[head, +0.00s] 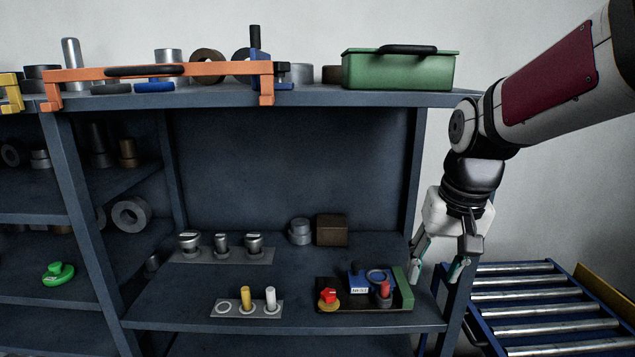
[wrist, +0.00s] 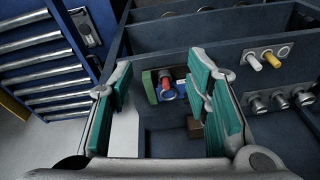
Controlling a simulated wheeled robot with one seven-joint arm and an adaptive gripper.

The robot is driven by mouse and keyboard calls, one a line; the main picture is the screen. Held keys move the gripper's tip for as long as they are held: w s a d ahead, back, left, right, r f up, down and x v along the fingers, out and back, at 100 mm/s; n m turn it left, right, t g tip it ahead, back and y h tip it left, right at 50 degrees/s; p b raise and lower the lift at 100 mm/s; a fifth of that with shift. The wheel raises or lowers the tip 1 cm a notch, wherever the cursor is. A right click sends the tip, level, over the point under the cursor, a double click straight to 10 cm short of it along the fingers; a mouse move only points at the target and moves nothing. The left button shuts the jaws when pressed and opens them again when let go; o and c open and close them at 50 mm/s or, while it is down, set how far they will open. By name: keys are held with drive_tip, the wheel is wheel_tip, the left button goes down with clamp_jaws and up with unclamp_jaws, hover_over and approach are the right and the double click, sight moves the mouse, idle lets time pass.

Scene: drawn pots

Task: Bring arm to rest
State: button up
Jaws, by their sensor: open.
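My gripper (head: 440,268) hangs from the arm at the right end of the shelf unit in the head view, pointing down. In the wrist view my gripper (wrist: 170,100) shows its two teal-padded fingers spread apart with nothing held between them. In the head view it is just right of a dark tray (head: 340,308) holding a red knob, a blue block, a red-topped piece and a green block (head: 403,288). The gripper appears apart from the tray; the exact gap cannot be told. The green block also shows in the wrist view (wrist: 149,88).
A roller conveyor (head: 540,300) stands at the right, close to my gripper. The shelf's right post (head: 456,300) is beside it. A plate with yellow and white pegs (head: 247,310) and a plate with several metal knobs (head: 222,256) are on the shelf. A green bin (head: 398,72) stands on top.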

drive_tip(key=s+r+n+t, duration=0.2)
drive_tip(key=s+r+t, duration=0.1)
drive_tip(key=s, duration=1.5)
drive_tip(key=shift+s+r, duration=0.15)
drive_tip(key=shift+r, duration=0.15)
